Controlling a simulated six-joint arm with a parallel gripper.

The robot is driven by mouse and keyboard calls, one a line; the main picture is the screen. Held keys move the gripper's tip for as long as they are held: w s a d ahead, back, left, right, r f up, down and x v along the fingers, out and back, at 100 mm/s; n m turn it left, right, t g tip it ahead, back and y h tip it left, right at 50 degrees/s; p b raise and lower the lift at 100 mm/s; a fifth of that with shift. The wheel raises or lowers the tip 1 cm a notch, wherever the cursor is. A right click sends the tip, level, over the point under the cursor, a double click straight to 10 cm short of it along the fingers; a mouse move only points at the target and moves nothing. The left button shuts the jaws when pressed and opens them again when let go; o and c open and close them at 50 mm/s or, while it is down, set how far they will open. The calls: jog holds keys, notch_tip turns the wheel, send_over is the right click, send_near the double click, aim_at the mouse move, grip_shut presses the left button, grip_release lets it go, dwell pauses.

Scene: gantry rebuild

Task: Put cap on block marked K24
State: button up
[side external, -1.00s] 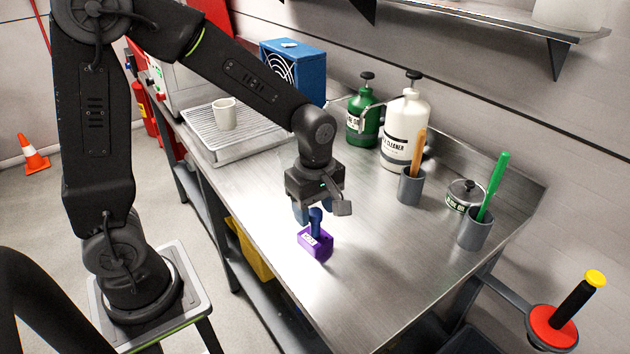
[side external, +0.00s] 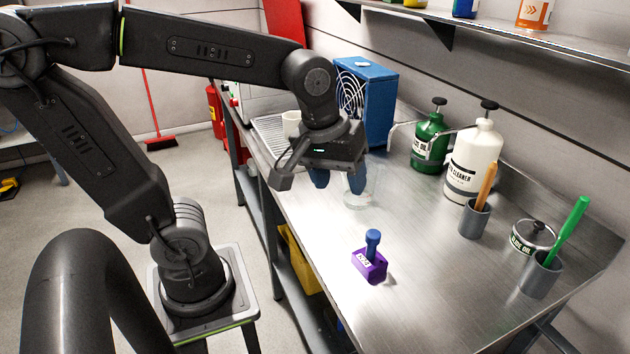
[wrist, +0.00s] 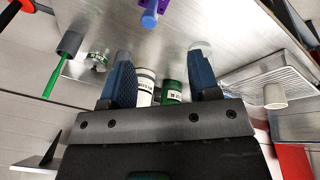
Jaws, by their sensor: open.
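A purple block (side external: 370,267) stands on the metal bench, with a white label too small to read surely. A blue knob-topped piece (side external: 373,240) stands upright on it. Whether this piece is the cap I cannot tell. The wrist view shows the blue piece (wrist: 150,17) and part of the purple block (wrist: 152,4) at the top edge. My gripper (side external: 339,181) is open and empty, above the bench and behind the block, apart from it. Its blue fingers (wrist: 160,60) are spread in the wrist view. A clear cup-like thing (side external: 361,192) shows beside the fingers.
At the back stand a green bottle (side external: 429,145), a white cleaner bottle (side external: 474,162) and a blue fan box (side external: 381,98). To the right are two grey holders (side external: 473,220) (side external: 540,278) and a lidded tin (side external: 532,238). The bench around the block is clear.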

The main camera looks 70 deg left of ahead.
jog(key=shift+s+a+r+m+t, duration=0.1)
jog(key=shift+s+m+t, duration=0.3)
jog(key=shift+s+m, duration=0.65)
jog(key=shift+s+f+m+t, duration=0.1)
jog(key=shift+s+m+t, duration=0.45)
jog(key=shift+m, duration=0.95)
jog(key=shift+s+a+r+m+t, duration=0.1)
jog(key=shift+s+m+t, duration=0.15)
jog(key=shift+s+m, duration=0.85)
jog(key=shift+w, duration=0.15)
